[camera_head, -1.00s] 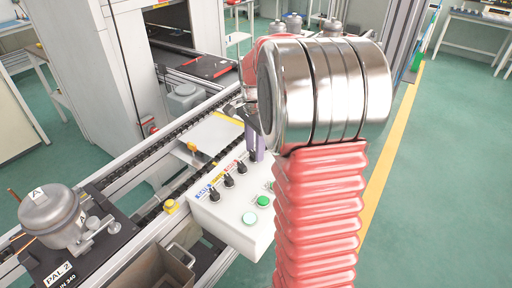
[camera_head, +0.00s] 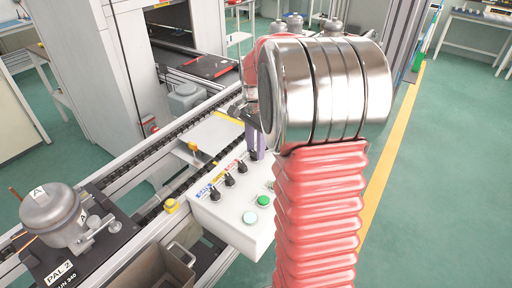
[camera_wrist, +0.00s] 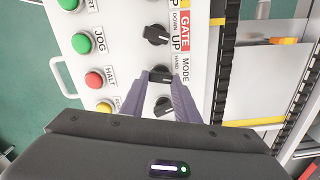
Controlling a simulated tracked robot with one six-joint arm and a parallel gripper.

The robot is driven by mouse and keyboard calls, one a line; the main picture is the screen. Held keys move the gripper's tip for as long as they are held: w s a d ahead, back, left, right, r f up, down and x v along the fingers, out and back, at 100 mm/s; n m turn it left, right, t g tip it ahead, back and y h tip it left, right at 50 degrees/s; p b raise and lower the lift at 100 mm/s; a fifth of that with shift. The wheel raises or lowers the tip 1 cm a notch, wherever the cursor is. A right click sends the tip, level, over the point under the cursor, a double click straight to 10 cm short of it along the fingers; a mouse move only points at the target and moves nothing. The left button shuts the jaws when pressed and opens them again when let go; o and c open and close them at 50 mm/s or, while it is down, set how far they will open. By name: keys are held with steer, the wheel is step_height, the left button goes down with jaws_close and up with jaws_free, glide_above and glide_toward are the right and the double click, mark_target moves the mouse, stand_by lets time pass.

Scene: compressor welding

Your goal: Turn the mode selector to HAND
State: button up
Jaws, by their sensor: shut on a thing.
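The control box (camera_head: 235,225) has a white sloped face with a row of black rotary selectors. In the wrist view, the mode selector (camera_wrist: 162,74) is a black knob beside the MODE and HAND lettering. My gripper (camera_wrist: 162,79) has its two purple fingertips on either side of this knob and is shut on it. The fingers hide parts of the knob's sides, and its exact pointer direction is hard to tell. In the head view, my gripper (camera_head: 256,152) reaches down to the far end of the row, partly hidden behind my own arm.
The GATE selector (camera_wrist: 157,34) is close to the fingertips, and another black knob (camera_wrist: 163,105) lies between the fingers nearer the palm. Green JOG (camera_wrist: 82,43) and red HALT (camera_wrist: 94,79) buttons are beside the row. A conveyor (camera_head: 160,150) runs behind the box.

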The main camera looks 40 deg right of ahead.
mark_target(254, 151)
steer(key=n, duration=0.4)
steer(key=shift+w+r, duration=0.1)
steer(key=shift+w, duration=0.2)
steer(key=shift+w+n, duration=0.1)
steer(key=shift+n, duration=1.5)
steer(key=o, duration=0.8)
steer(key=shift+a, duration=0.1)
steer(key=shift+c, duration=0.2)
steer(key=shift+o, duration=1.4)
step_height(254, 151, up, 14)
steer(key=shift+f, duration=0.2)
